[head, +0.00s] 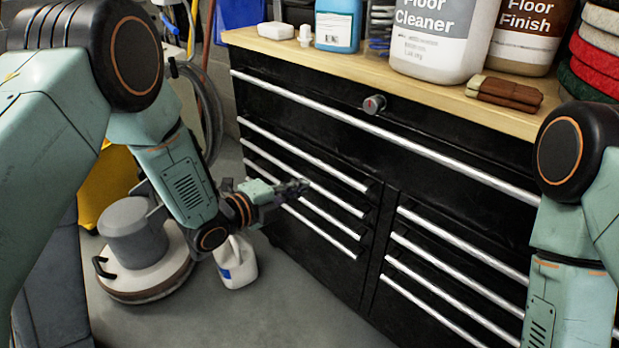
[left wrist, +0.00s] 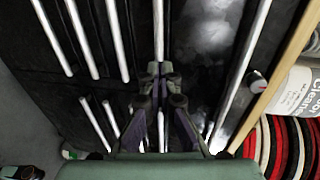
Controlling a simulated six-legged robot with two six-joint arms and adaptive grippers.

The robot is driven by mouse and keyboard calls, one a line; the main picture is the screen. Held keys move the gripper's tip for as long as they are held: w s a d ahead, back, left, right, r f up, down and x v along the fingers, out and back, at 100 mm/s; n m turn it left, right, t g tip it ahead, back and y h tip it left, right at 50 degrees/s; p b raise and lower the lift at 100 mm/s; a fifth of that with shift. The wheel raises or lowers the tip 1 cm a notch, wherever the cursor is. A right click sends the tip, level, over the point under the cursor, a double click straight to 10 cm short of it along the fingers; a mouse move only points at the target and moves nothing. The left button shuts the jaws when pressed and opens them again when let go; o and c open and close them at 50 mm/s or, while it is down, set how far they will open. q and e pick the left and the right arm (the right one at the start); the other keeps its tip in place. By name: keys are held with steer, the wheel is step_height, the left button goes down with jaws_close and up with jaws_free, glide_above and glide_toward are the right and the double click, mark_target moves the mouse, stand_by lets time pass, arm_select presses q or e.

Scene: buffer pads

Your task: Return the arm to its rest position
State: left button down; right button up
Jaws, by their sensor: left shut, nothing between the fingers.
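My left arm comes in from the left in the head view and reaches down in front of the black tool cabinet (head: 330,250). My left gripper (head: 300,187) is shut and empty, in front of the cabinet's left drawers. In the left wrist view the left gripper (left wrist: 160,85) points at the dark drawer fronts with their silver handles. I cannot tell whether its tips touch a drawer. My right arm shows at the right edge of the head view, hanging down; its gripper is out of frame.
The wooden top (head: 440,85) holds a floor cleaner jug (head: 437,50), a floor finish jug (head: 525,40), a blue bottle (head: 338,30), brown blocks (head: 505,92) and stacked pads (head: 596,60). A floor machine (head: 140,250) and a white jug (head: 236,265) stand on the floor at left.

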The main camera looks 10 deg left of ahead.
arm_select(q)
steer(key=s+a+f+n+g+y+p, duration=0.1)
steer(key=s+a+f+n+g+y, duration=0.1)
steer(key=s+a+f+n, duration=0.3)
steer(key=s+a+f+n+g+y+p, duration=0.1)
steer(key=s+f+n+g+y, duration=0.2)
steer(key=s+n, duration=0.45)
steer(key=s+a+f+n+y, duration=0.2)
steer(key=s+a+f+n, duration=0.25)
steer(key=s+n, duration=0.2)
steer(key=s+a+f+n+g+y+p, duration=0.1)
steer(key=s+n+g, duration=0.2)
steer(key=s, duration=0.8)
steer(key=s+a+f+n+g+y+p, duration=0.1)
steer(key=s+n+g, duration=0.3)
steer(key=s, duration=0.8)
steer(key=shift+s+a+f+y+p, duration=0.2)
steer(key=shift+f+y+p, duration=0.15)
steer(key=shift+p, duration=0.2)
steer(key=shift+w, duration=0.1)
